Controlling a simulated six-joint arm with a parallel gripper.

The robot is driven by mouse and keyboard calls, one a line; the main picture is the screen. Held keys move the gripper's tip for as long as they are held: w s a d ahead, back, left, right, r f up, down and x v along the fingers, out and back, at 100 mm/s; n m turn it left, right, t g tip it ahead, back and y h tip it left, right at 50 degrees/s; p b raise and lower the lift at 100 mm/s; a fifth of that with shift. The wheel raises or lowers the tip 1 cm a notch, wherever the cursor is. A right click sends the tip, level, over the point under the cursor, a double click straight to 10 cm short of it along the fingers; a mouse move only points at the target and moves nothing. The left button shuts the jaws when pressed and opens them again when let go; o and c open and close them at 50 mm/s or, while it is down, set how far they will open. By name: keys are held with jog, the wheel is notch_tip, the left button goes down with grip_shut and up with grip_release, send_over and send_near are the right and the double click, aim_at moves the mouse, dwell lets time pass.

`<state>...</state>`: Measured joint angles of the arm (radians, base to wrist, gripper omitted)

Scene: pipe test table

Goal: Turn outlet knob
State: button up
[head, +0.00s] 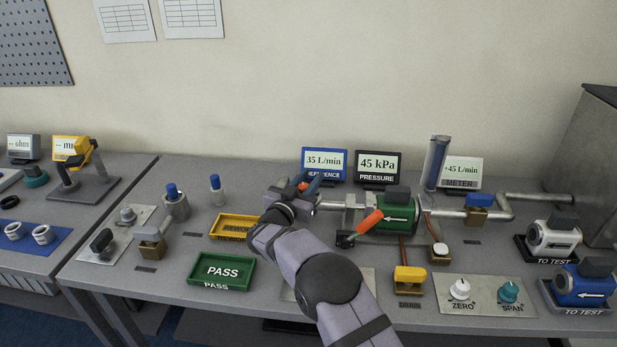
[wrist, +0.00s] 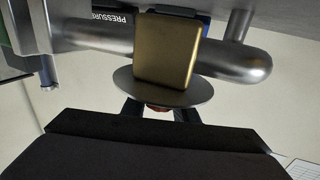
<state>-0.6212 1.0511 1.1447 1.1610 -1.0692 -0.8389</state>
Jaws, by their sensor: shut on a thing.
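In the wrist view a brass valve block (wrist: 168,48) sits on a thick grey pipe (wrist: 240,62), with a round grey disc (wrist: 192,92) beside it. My gripper (wrist: 157,112) is at the far side of the disc, its dark fingers shut on a small reddish-brown part, mostly hidden, that I take to be the outlet knob (wrist: 157,107). In the head view my gripper (head: 303,188) is at the left end of the pipe run, and my wrist hides most of the valve there.
Behind are the reference display (head: 325,161) and the pressure display (head: 379,164), reading 45 kPa. A yellow REWORK tray (head: 231,227) and a green PASS tray (head: 222,271) lie left of my arm.

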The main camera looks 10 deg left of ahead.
aim_at(303, 190)
jog(key=shift+s+d+r+m+g+h, duration=0.15)
jog(key=shift+m+g+h, duration=0.15)
jog(key=shift+m+h, duration=0.35)
jog(key=shift+w+d+f+m+g+h, duration=0.15)
jog(key=shift+m+g+h, duration=0.2)
jog(key=shift+h, duration=0.5)
jog(key=shift+s+r+b, duration=0.1)
jog(key=shift+r+b, duration=0.05)
jog(key=shift+b, duration=0.2)
jog(key=shift+s+d+m+g+h+b, duration=0.1)
jog(key=shift+d+m+g+h+b, duration=0.05)
jog(key=shift+m+g+h+b, duration=0.3)
jog(key=shift+s+d+m+g+h+b, duration=0.1)
jog(key=shift+m+g+h+b, duration=0.1)
jog(key=shift+m+h+b, duration=0.25)
jog(key=o, duration=1.1)
jog(key=shift+c, duration=0.2)
jog(key=shift+b+v, duration=0.5)
jog(key=shift+v, duration=3.2)
